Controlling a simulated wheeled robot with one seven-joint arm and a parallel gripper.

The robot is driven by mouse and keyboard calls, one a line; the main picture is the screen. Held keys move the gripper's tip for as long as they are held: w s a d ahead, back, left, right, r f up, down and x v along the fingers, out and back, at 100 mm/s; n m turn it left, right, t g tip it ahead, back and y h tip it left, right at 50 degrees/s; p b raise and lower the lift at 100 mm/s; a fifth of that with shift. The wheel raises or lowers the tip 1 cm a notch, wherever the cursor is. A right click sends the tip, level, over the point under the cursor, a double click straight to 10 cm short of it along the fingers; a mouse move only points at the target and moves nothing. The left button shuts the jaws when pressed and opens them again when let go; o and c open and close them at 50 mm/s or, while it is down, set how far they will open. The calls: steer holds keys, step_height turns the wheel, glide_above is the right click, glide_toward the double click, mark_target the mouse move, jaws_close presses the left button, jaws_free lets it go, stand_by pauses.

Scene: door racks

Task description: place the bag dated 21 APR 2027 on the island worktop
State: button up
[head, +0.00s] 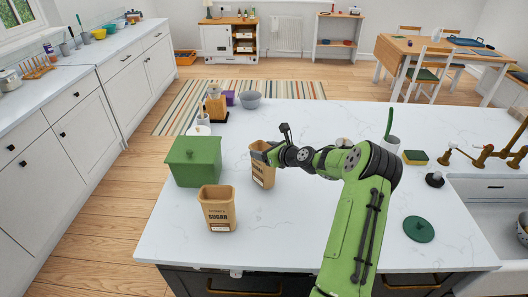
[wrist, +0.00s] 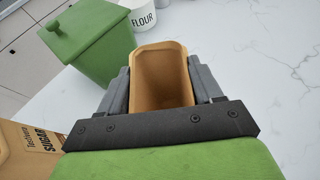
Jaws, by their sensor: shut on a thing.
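My gripper (head: 268,150) is shut on a brown paper bag (head: 262,172), which is upright over the island worktop (head: 330,250). I cannot tell if its base touches the worktop. In the wrist view the bag (wrist: 162,72) shows its open top between the two grey jaws (wrist: 162,88). Its pale label is too small to read. A second brown bag (head: 217,212), marked SUGAR, stands upright on the worktop nearer the front. It shows at the left edge of the wrist view (wrist: 28,145). Its date is also unreadable.
A green lidded box (head: 194,162) stands left of the held bag. Behind it are a white FLOUR container (wrist: 143,14) and a grey bowl (head: 250,100). A dark green lid (head: 419,229) lies at right. Worktop front of centre is clear.

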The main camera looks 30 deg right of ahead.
steer(key=o, duration=1.7)
steer(key=shift+c, duration=0.2)
